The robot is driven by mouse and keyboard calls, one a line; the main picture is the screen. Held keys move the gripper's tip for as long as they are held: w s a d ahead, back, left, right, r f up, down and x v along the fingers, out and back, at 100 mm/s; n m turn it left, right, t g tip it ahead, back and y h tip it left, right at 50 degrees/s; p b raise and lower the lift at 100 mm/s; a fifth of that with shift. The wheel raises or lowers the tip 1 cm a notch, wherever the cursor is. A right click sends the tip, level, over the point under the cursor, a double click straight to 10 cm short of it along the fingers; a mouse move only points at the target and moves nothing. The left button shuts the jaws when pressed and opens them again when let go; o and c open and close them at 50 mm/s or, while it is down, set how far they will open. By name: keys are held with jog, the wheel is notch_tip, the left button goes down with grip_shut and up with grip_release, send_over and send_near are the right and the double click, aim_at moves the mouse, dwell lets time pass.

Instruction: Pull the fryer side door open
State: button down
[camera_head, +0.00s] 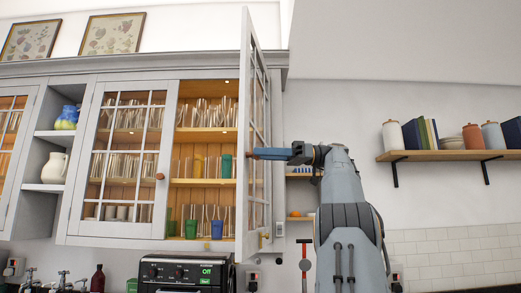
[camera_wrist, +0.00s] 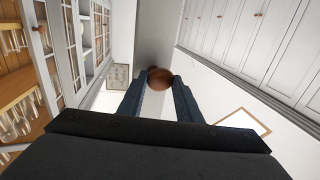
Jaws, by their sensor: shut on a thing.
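The glazed cabinet door (camera_head: 247,60) above the black appliance stands wide open, swung out toward me and seen nearly edge-on. Its round brown knob (camera_head: 251,155) is at the tip of my gripper (camera_head: 264,154). In the wrist view the knob (camera_wrist: 160,80) sits between the two blue fingers of my gripper (camera_wrist: 161,77), which are shut on it. The black appliance (camera_head: 160,272), with a green "Off" display, stands below the opening; I take it as the fryer. The fingers hide part of the knob.
The opened cabinet shows wooden shelves (camera_head: 205,182) with glasses and coloured cups. The left glazed door (camera_head: 99,190) is closed. Open cubbies hold a blue-yellow jug (camera_head: 67,118) and a white pitcher (camera_head: 54,168). A wall shelf (camera_head: 455,155) with jars and books is at right.

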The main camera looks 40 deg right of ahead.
jog(key=shift+s+d+f+g, duration=0.1)
jog(key=shift+s+d+g, duration=0.1)
jog(key=shift+s+g, duration=0.15)
dwell(0.3)
jog(key=c, duration=1.4)
grip_release()
jog(key=shift+a, duration=0.15)
